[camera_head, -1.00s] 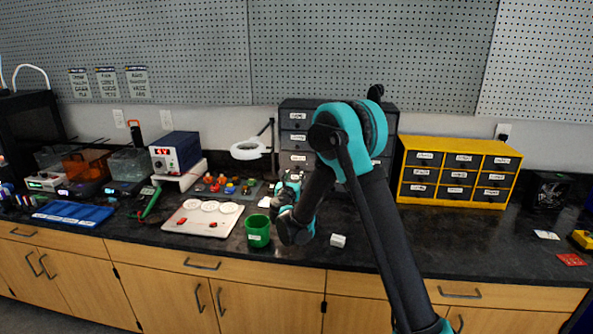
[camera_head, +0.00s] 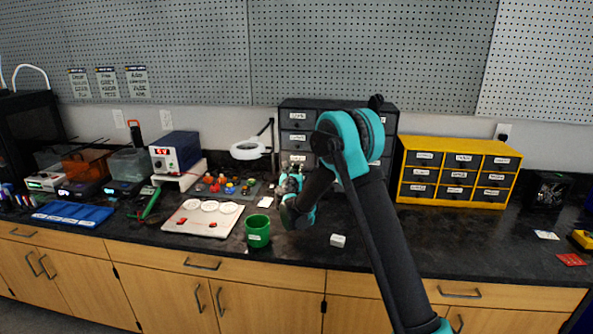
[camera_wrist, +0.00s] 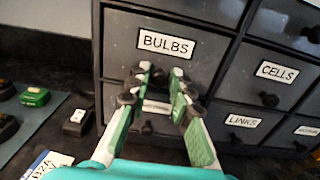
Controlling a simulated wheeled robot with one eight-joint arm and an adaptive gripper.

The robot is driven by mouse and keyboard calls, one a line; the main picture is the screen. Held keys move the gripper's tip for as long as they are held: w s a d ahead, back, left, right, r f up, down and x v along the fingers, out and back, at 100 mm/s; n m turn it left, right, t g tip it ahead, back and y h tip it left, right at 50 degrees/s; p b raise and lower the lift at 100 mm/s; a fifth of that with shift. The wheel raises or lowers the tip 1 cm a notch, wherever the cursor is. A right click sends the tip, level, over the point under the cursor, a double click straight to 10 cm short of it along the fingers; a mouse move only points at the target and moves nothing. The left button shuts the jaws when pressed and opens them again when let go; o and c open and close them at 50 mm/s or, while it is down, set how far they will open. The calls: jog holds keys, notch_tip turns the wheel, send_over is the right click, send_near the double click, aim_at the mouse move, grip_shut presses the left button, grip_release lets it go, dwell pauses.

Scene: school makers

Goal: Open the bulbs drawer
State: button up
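The bulbs drawer (camera_wrist: 200,50) is a dark grey drawer front with a white BULBS label (camera_wrist: 166,44) in the wrist view. It appears shut, level with the drawers beside it. A dark knob shows just under the label, behind my fingertips. My gripper (camera_wrist: 160,82) has its two green and grey fingers apart, with the knob seen between or just beyond the tips; contact cannot be told. In the head view the dark drawer cabinet (camera_head: 297,119) stands against the wall, partly hidden by my arm, and my gripper (camera_head: 288,180) is in front of its lower left.
Drawers labelled CELLS (camera_wrist: 276,71) and LINKS (camera_wrist: 243,121) are to the right. A green cup (camera_head: 258,232) and a white block (camera_head: 338,240) stand on the counter nearby. A magnifier lamp (camera_head: 248,150) is left of the cabinet. A yellow drawer unit (camera_head: 401,180) stands right.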

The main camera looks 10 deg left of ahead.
grip_shut()
jog(key=shift+s, duration=0.15)
jog(key=s, duration=1.2)
jog(key=shift+a, duration=0.2)
jog(key=o, duration=0.5)
grip_release()
jog(key=shift+s, duration=0.1)
